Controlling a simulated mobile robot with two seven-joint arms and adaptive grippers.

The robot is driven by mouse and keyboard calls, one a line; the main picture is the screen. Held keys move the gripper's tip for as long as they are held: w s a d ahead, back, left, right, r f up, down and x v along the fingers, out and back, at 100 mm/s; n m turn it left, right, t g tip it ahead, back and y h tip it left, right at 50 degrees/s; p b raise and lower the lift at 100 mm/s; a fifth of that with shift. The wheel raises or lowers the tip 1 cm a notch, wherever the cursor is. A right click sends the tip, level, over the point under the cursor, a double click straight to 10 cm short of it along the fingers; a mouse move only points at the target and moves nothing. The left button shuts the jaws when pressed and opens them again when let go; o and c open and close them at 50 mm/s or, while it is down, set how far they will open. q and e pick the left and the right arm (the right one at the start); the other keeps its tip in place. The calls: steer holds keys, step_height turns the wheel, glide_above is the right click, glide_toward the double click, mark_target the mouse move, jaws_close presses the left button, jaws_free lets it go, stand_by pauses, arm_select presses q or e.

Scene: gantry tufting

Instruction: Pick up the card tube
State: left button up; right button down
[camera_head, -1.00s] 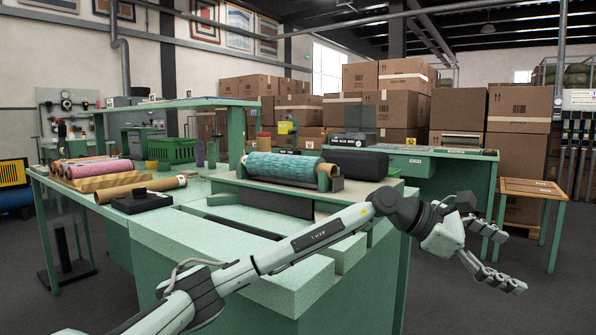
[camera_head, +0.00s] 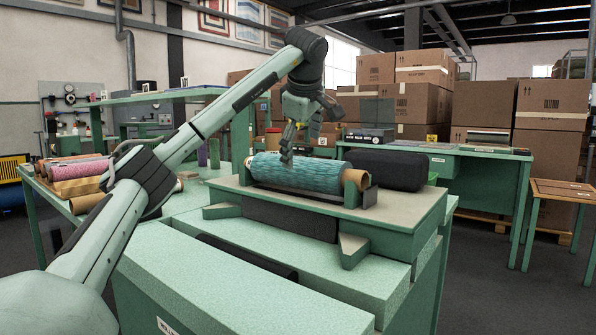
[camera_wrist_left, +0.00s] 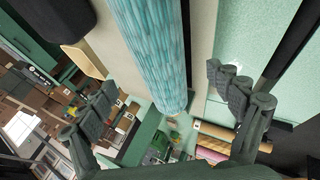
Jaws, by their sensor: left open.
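A brown card tube (camera_head: 86,203) lies on the left part of the green bench, mostly hidden behind my left arm. A teal wrapped roll (camera_head: 305,172), with a brown card core (camera_head: 355,178) showing at its right end, rests in a cradle on the raised bench. My left gripper (camera_head: 289,153) is open and points down just above the middle of this roll. In the left wrist view the teal roll (camera_wrist_left: 155,45) runs between the two spread fingers. I cannot tell whether they touch it. My right gripper is out of view.
A black rounded case (camera_head: 385,169) lies right behind the roll. Pink and tan rolls (camera_head: 78,168) lie at the left. A green shelf (camera_head: 165,97) stands behind them. Brown boxes (camera_head: 480,107) fill the back. The pale green front ledge (camera_head: 290,250) is clear.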

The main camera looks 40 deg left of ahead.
mark_target(300, 169)
arm_select(q)
steer(key=shift+a, duration=0.25)
steer(key=shift+w+a+f, duration=0.15)
steer(key=shift+w+a, duration=0.05)
steer(key=x, duration=0.7)
steer(key=shift+s+d+f, duration=0.15)
steer(key=shift+f, duration=0.05)
steer(key=shift+r, duration=0.1)
steer(key=c, duration=1.5)
